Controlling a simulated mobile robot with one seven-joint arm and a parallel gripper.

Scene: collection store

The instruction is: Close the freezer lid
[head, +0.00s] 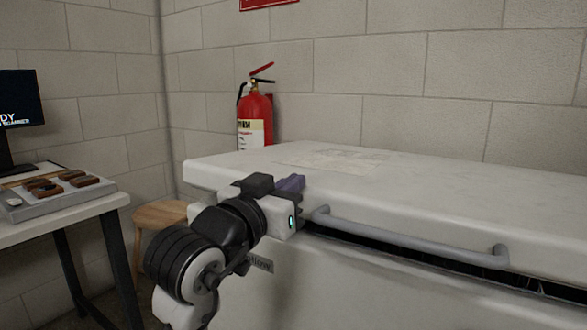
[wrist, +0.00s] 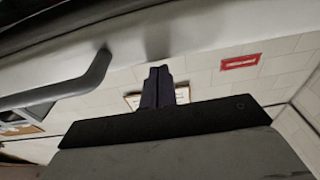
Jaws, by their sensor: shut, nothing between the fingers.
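The white freezer lid (head: 400,187) is slightly raised, with a dark gap along its front edge that shows at the right. Its grey bar handle (head: 410,243) runs along the lid's front; it also shows in the wrist view (wrist: 75,85). The freezer body (head: 330,290) is below. My gripper (head: 291,183) is shut and empty, at the lid's front edge just left of the handle's left end. In the wrist view its dark fingers (wrist: 158,86) are together, close to the pale lid edge (wrist: 200,30). I cannot tell whether they touch the lid.
A flat sheet or label (head: 330,158) lies on the lid. A red fire extinguisher (head: 255,118) is behind the freezer by the wall. A wooden stool (head: 160,214) and a table with a tray (head: 60,192) and a monitor (head: 20,112) stand at the left.

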